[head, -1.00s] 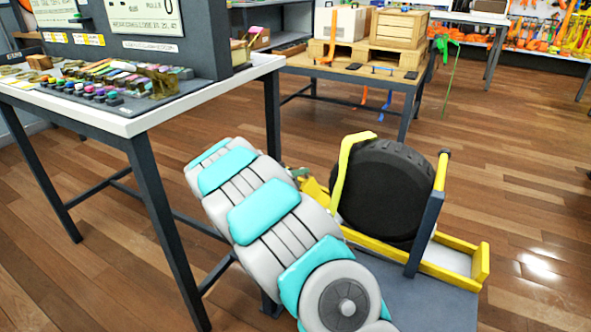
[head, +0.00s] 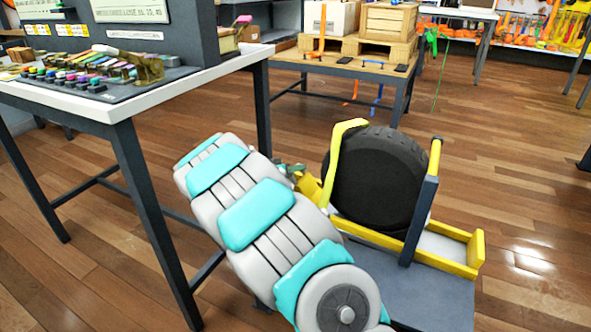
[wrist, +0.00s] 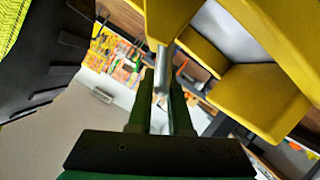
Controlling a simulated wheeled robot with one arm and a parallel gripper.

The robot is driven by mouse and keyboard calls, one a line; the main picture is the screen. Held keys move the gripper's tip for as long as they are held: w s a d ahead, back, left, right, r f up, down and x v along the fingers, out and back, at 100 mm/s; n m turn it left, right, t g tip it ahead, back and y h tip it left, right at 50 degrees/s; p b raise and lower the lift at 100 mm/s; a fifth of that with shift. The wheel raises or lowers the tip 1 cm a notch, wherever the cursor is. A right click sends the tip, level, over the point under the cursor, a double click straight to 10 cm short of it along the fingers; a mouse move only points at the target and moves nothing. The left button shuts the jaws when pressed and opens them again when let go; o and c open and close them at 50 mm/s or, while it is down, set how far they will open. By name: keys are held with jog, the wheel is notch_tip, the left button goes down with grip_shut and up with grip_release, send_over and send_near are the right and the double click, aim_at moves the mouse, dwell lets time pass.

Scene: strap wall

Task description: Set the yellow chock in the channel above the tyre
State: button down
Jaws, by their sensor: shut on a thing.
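The black tyre (head: 378,183) stands upright in a yellow-railed channel (head: 452,246) with a pale floor, and a yellow strap (head: 336,160) runs over its left side. My gripper (head: 297,170) is at the channel's far left end, largely hidden by my arm in the head view. In the wrist view my gripper (wrist: 162,90) is shut on a thin silver grip, which meets a yellow piece (wrist: 168,22) that looks like the chock. The tyre (wrist: 40,65) is at the left, apart from the fingers.
A dark post (head: 420,218) with a yellow top stands right of the tyre. A white-topped table (head: 190,90) with small coloured items is close on the left. A bench (head: 345,66) with crates stands behind. The wooden floor at the right is clear.

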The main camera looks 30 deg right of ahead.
jog(key=c, duration=0.8)
grip_release()
jog(key=shift+o, duration=0.2)
jog(key=v, duration=0.7)
jog(key=shift+s+a+r+b, duration=0.15)
jog(key=shift+a+b, duration=0.15)
jog(key=shift+a, duration=0.05)
jog(key=s+d+r+g+y+p, duration=0.1)
jog(key=s+r+g, duration=0.1)
jog(key=s, duration=0.6)
jog(key=s+d+r+g+y, duration=0.1)
jog(key=s+d+g, duration=0.1)
jog(key=s, duration=0.6)
jog(key=s+d+r+g+y+p, duration=0.1)
jog(key=s+r+g, duration=0.15)
jog(key=s, duration=0.55)
jog(key=s+a+f+n+g+y, duration=0.1)
jog(key=s+a+n+y, duration=0.2)
jog(key=s+a, duration=0.6)
jog(key=s+a+f+n+y+p, duration=0.1)
jog(key=s+a+n+y, duration=0.2)
jog(key=s, duration=1.1)
jog(key=a+y, duration=0.3)
jog(key=a, duration=0.3)
jog(key=shift+s+a+f+n+g, duration=0.3)
jog(key=shift+a+f+g, duration=0.05)
jog(key=shift+a, duration=0.05)
